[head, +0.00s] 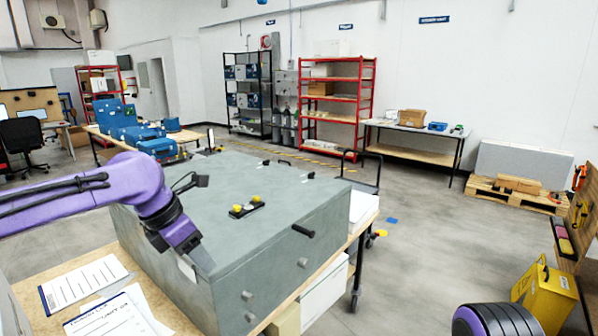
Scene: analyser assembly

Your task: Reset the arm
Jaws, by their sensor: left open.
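My left arm (80,200), purple with black joints and cables, reaches in from the left over the near left part of a large grey analyser box (290,215). My left gripper (198,260) points down at the box's near left edge and looks small and partly hidden behind the wrist. It is open, and I see nothing held in it. I cannot tell whether it touches the box. A purple and black rounded part of my right arm (497,320) shows at the bottom right. My right gripper is out of view.
The box stands on a wooden-topped bench (70,265) with printed sheets (85,282) at its near left. A black device with yellow knobs (246,207) and a black handle (303,231) are on the box. A yellow case (545,295) is at right. Floor (430,240) between is mostly clear.

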